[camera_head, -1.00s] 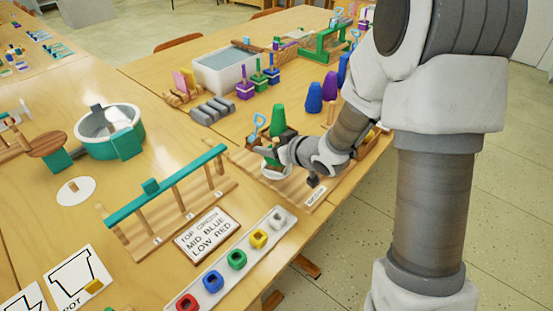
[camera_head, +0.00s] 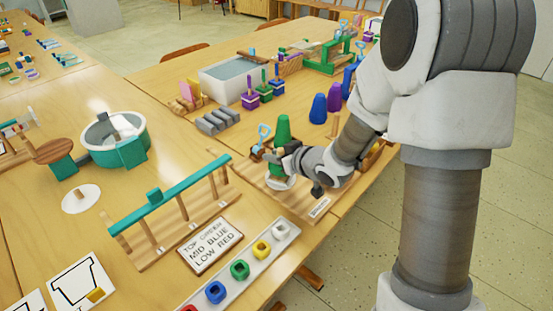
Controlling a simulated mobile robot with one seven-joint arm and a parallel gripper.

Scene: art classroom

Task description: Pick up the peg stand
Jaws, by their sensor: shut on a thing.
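What looks like the peg stand (camera_head: 280,184), a white round base, shows just below my gripper (camera_head: 275,160) over the wooden board at the middle right. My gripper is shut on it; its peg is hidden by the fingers. I cannot tell whether the base touches the board. A similar white disc with a short wooden peg (camera_head: 81,198) stands on the table at the left.
A light blue shovel-like piece (camera_head: 263,132) is close behind my gripper. A teal-topped wooden rack (camera_head: 170,194), a lettered sign (camera_head: 210,246) and a tray of coloured blocks (camera_head: 263,233) lie in front.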

